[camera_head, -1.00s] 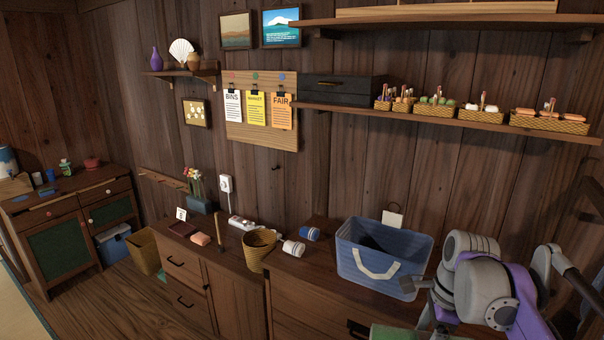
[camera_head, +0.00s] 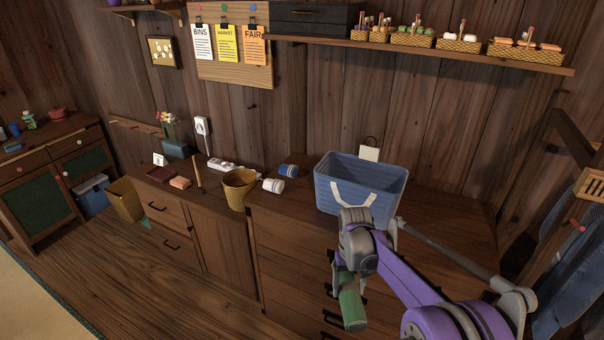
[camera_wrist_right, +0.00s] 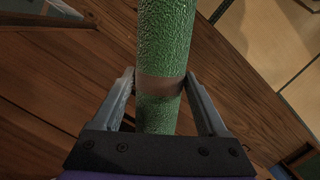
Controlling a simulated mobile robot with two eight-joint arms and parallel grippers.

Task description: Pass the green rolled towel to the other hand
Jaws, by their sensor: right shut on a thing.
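The green rolled towel (camera_head: 352,303) hangs below my right gripper (camera_head: 348,270) in the head view, in front of the drawers. In the right wrist view the towel (camera_wrist_right: 166,45) runs lengthwise between the two fingers of the right gripper (camera_wrist_right: 160,84), which are shut on it at a brownish band. The towel's far end is cut off by the top of the wrist picture. My left gripper is not in view.
A blue bin (camera_head: 325,190) with a white handle stands on the dresser top (camera_head: 285,212) behind my right arm. A wicker basket (camera_head: 239,190) and two small rolls (camera_head: 273,185) are to its left. Open wooden floor (camera_head: 150,290) lies at the front left.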

